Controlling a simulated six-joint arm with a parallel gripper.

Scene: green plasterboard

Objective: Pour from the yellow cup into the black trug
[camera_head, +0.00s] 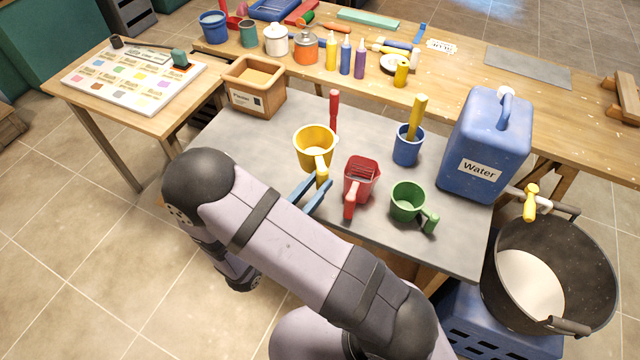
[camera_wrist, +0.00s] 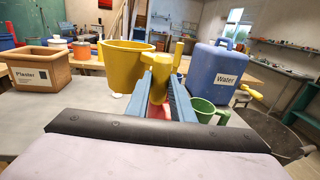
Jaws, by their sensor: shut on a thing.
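The yellow cup (camera_head: 314,143) is upright over the grey worktop, and it shows large in the wrist view (camera_wrist: 124,66). Its handle points toward my arm. My gripper (camera_head: 318,186) has blue fingers shut on the handle, one on each side; they also show in the wrist view (camera_wrist: 161,68). I cannot tell whether the cup's base touches the worktop, nor what is inside it. The black trug (camera_head: 592,265) stands at the far right, beyond the worktop edge, with pale material in its bottom. Part of it shows at the right of the wrist view (camera_wrist: 283,136).
A red scoop (camera_head: 361,176) and a green cup (camera_head: 405,203) are close right of my gripper. A blue cup (camera_head: 407,150) and blue water container (camera_head: 487,140) stand behind them. The wooden plaster box (camera_head: 253,88) is at back left. A yellow tap (camera_head: 531,203) is near the trug rim.

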